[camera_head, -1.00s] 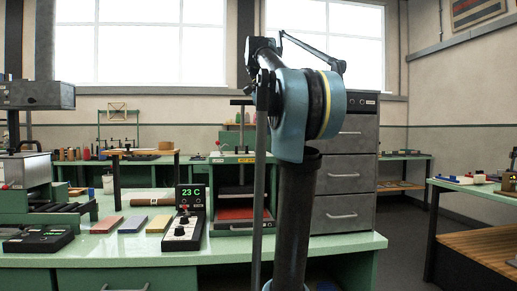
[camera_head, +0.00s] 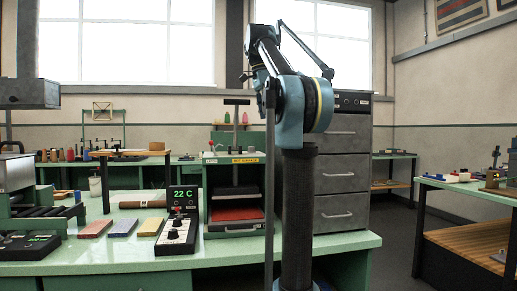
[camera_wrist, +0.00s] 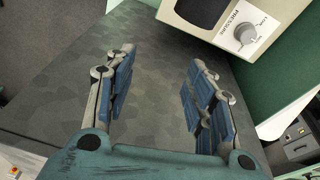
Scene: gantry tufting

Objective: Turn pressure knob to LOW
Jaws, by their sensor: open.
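In the wrist view, a round grey knob (camera_wrist: 247,34) sits on a cream panel (camera_wrist: 199,38) at the top right, beside a dark window. In the head view my arm hides part of the scene, and I cannot make out the fingers there.
In the head view, a controller (camera_head: 181,220) reading 22 C stands on the green bench (camera_head: 120,258). A press (camera_head: 234,205) with a red pad stands beside it. A drawer cabinet (camera_head: 341,176) is behind my arm. Open floor lies at the right.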

